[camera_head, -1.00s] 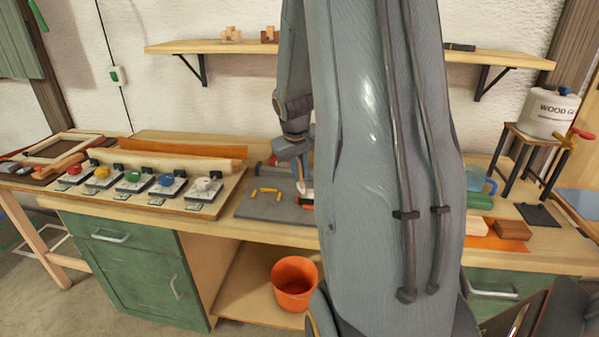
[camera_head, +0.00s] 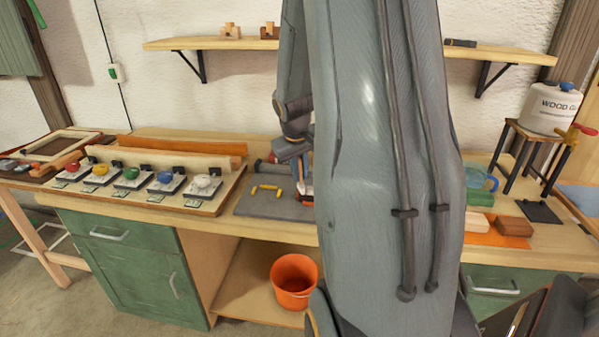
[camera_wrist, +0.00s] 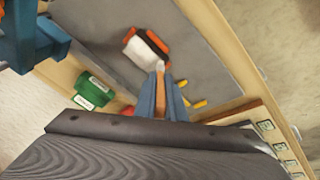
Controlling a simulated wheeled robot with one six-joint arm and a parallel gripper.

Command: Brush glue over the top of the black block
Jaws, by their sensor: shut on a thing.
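My gripper (camera_wrist: 166,100) is shut on a slim brush with a brown handle (camera_wrist: 173,98); the handle stands between the blue fingers. The brush's pale end reaches a block on the grey mat (camera_wrist: 195,35). The black block (camera_wrist: 153,43) has orange ends and lies tilted in the wrist view. A white patch (camera_wrist: 140,56) lies along its near side; I cannot tell whether it is glue or part of the block. In the head view my gripper (camera_head: 304,182) is low over the mat (camera_head: 265,205), and my arm hides most of the block.
Small yellow pieces (camera_head: 267,190) lie on the mat left of my gripper. A board with several coloured knobs (camera_head: 133,175) is further left. An orange bucket (camera_head: 294,282) stands below. A white wood glue container (camera_head: 549,108) stands on a stool at right.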

